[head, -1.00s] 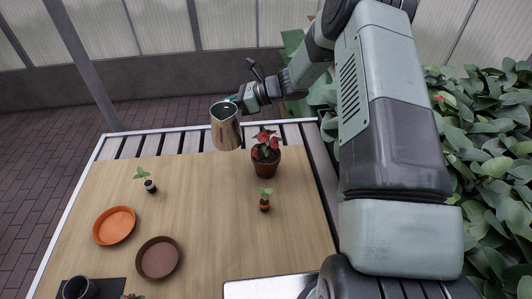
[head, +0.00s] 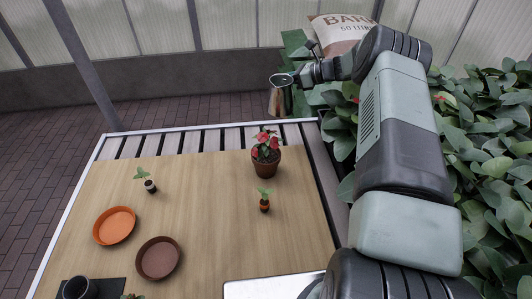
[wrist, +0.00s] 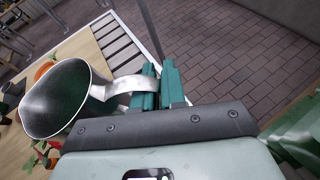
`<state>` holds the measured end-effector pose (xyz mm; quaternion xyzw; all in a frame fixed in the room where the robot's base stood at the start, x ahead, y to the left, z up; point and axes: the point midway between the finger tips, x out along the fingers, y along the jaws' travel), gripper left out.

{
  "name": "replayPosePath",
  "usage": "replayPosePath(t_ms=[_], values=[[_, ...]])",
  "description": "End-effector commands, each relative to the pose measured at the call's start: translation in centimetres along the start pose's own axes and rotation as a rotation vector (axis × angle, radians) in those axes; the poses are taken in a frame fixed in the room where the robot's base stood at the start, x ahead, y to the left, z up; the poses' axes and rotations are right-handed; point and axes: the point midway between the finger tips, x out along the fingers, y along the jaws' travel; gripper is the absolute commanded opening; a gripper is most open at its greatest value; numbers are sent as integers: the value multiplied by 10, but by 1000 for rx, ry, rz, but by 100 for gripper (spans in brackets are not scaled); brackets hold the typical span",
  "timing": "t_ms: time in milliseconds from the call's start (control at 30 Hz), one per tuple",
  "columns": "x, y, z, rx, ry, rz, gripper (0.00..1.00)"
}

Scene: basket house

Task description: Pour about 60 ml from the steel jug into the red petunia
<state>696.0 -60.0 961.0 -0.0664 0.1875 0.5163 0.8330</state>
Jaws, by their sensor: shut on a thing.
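The steel jug (head: 281,98) hangs in the air near the far edge of the table, above and behind the red petunia. It looks close to upright in the head view. My gripper (head: 296,78) is shut on the jug's handle. In the wrist view the green fingers (wrist: 158,88) close on the handle, and the jug (wrist: 60,98) shows its wide open mouth. I cannot make out the liquid level inside. The red petunia (head: 266,152) stands upright in a brown pot near the far right of the wooden board. Part of its leaves shows below the jug in the wrist view.
Small seedlings (head: 264,201) and (head: 150,186) stand on the board (head: 205,215). An orange saucer (head: 114,225) and a brown saucer (head: 158,257) lie at left. A black cup (head: 78,288) is at front left. Dense foliage (head: 490,150) crowds the right side.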

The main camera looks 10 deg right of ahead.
Motion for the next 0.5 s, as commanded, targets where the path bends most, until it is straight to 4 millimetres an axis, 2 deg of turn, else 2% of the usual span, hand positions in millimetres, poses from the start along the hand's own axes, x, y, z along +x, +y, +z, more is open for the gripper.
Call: replayPosePath(t_ms=[267,500], values=[[18,-1,-36,4,-2,6,0],[36,-5,-82,3,0,6,0]])
